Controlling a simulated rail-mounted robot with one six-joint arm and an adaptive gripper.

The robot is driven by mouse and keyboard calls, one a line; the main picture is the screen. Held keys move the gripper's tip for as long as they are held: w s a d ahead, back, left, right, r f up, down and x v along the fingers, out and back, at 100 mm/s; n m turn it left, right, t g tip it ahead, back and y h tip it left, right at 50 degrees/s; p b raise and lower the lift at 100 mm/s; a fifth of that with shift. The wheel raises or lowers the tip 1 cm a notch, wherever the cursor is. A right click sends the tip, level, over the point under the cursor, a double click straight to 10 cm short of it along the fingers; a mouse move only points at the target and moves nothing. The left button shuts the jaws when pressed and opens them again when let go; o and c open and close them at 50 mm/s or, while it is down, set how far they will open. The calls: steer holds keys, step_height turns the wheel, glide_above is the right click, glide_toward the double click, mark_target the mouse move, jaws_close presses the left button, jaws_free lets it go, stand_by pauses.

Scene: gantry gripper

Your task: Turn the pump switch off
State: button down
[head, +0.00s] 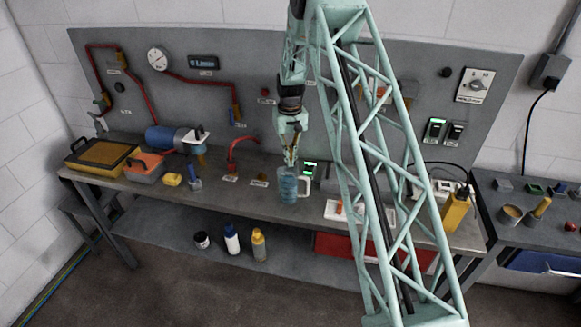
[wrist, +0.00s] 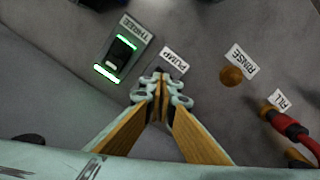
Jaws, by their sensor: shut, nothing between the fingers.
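My gripper (head: 290,158) points down over the bench behind a blue jug. In the wrist view its fingertips (wrist: 161,88) are together, with nothing seen between them. The label PUMP (wrist: 174,60) lies just beyond the tips. The pump switch itself is not visible; the fingers cover the spot just below that label. A rocker switch (wrist: 121,52) with green lights and the label THREE is left of the tips. It also shows in the head view (head: 309,168), right of the gripper. I cannot tell whether the fingertips touch anything.
A brown knob (wrist: 232,76) labelled RINSE is right of the tips, with a red pipe (wrist: 290,127) farther right. The blue jug (head: 288,188) stands close in front of my gripper. A white tray (head: 345,212) is to its right, partly behind my arm.

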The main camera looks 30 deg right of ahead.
step_height(320, 180, up, 6)
steer(key=p, duration=0.1)
steer(key=shift+r+p, duration=0.15)
steer(key=shift+p, duration=0.25)
stand_by(0.6)
stand_by(0.4)
